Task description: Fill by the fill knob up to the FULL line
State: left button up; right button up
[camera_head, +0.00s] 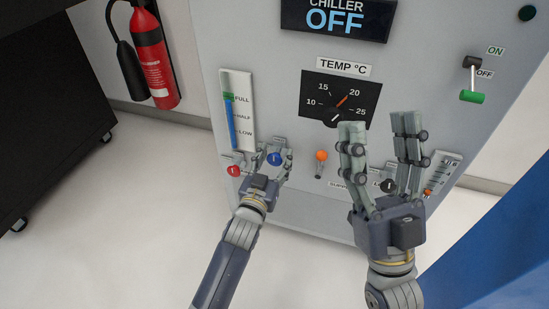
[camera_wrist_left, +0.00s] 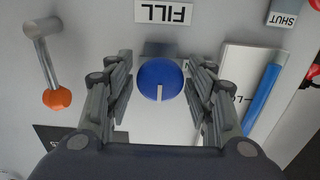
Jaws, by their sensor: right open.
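The blue fill knob (camera_head: 274,158) is on the grey chiller panel; it also shows in the left wrist view (camera_wrist_left: 160,80) with a white pointer mark, beside the FILL label (camera_wrist_left: 163,13). My left gripper (camera_head: 266,159) is at the knob, with its open fingers on either side of it and small gaps visible in the wrist view. The level gauge (camera_head: 250,115) has FULL, HALF and LOW labels and a blue column rising close to the green mark at FULL. Whether it exactly meets the mark is too small to tell. My right gripper (camera_head: 380,123) is open and empty in front of the panel.
A red knob (camera_head: 234,170) is left of the fill knob, and an orange-tipped lever (camera_head: 321,156) is right. A fire extinguisher (camera_head: 153,58) hangs at left.

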dwell(0.3)
pick_arm(q)
jog(key=v, duration=1.2)
